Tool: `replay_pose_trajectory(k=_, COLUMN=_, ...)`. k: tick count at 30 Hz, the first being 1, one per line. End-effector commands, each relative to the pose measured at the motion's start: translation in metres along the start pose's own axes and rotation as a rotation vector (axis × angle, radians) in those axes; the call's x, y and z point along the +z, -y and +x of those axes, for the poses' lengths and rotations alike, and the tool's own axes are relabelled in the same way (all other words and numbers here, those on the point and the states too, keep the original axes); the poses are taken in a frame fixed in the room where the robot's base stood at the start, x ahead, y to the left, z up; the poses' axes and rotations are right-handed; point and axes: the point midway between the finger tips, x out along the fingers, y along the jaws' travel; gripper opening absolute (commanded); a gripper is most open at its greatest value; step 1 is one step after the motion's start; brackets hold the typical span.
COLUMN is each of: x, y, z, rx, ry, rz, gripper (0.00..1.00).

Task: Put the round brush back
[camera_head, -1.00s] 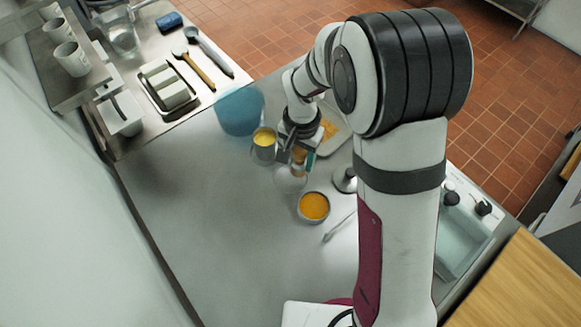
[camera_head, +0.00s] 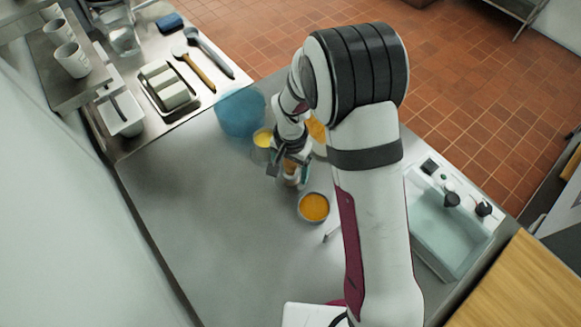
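My gripper (camera_head: 288,168) points down over the middle of the steel table, and my own wrist partly covers it. A small tan upright thing (camera_head: 291,172), possibly the round brush's handle, shows between the fingers. The fingers look spread to either side of it, but whether they touch it is too small to tell. A small clear or pale vessel (camera_head: 291,184) seems to be just below; its outline is unclear.
An orange-filled bowl (camera_head: 314,207) stands close in front of my gripper. A yellow-filled cup (camera_head: 262,138) and a blue round vessel (camera_head: 240,112) stand behind left. A tray of pale blocks (camera_head: 166,86) is on the left counter. A clear basin (camera_head: 452,232) is at right. The table's left part is free.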

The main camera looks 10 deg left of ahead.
Motion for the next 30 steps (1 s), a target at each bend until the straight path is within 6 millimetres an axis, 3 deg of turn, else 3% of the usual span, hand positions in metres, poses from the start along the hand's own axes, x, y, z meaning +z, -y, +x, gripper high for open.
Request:
replay_pose_trajectory(k=7, x=-0.001, y=0.001, z=-0.011, rx=-0.002, ry=-0.002, rz=0.000, gripper=0.80)
replay_pose_trajectory(k=18, x=-0.001, y=0.001, z=-0.106, rx=-0.003, ry=-0.003, rz=0.000, gripper=0.80)
replay_pose_trajectory(k=26, x=0.000, y=-0.001, z=-0.124, rx=0.000, ry=0.000, rz=0.000, gripper=0.80)
replay_pose_trajectory(k=28, x=0.004, y=-0.012, z=-0.134, rx=-0.005, ry=0.003, rz=0.008, gripper=0.80)
replay_pose_trajectory(k=30, x=0.017, y=-0.042, z=-0.157, rx=-0.017, ry=0.013, rz=0.025, gripper=0.80)
